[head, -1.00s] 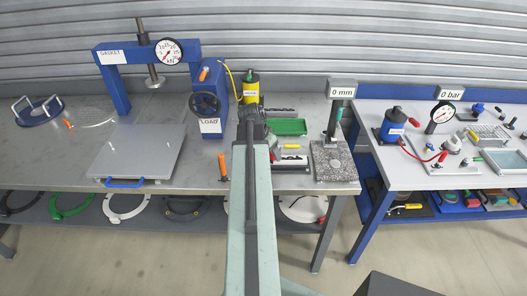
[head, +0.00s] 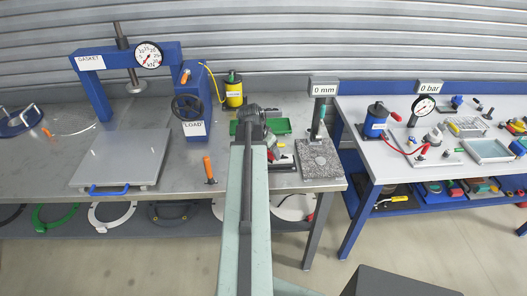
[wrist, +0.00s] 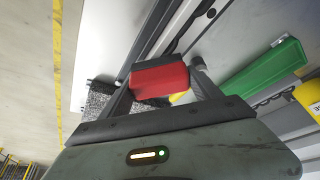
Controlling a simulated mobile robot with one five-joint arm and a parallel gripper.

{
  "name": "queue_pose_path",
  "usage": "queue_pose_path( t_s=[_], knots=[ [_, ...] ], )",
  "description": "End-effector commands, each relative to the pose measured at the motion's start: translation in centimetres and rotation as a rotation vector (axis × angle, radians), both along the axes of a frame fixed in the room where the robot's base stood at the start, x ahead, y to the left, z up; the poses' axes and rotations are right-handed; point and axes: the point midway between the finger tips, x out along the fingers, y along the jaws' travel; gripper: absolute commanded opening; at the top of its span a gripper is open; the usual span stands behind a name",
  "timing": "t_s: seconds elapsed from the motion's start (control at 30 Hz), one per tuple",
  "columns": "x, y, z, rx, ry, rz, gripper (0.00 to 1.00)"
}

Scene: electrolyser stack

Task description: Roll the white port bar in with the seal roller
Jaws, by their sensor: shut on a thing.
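My gripper (wrist: 162,85) is shut on a red block-like part, apparently the handle of the seal roller (wrist: 160,79), in the wrist view. In the head view the gripper (head: 267,138) is over the right part of the grey bench, with the red part (head: 272,154) just below it. The roller's wheel does not show clearly. My arm covers much of this spot.
The granite gauge stand (head: 319,160) is close on the right. An upright orange handle (head: 208,168) is left of my arm. The press plate (head: 119,157) is farther left.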

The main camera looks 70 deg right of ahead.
Motion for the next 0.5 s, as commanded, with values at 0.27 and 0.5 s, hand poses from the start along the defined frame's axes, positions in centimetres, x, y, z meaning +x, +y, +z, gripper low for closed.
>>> queue_pose_path(
  t_s=[0.27, 0.5],
  knots=[
    [-1.4, -0.6, -0.2, 0.002, 0.000, -0.001, 0.40],
    [-2.7, -1.2, -0.1, 0.002, 0.000, -0.003, 0.40]
  ],
)
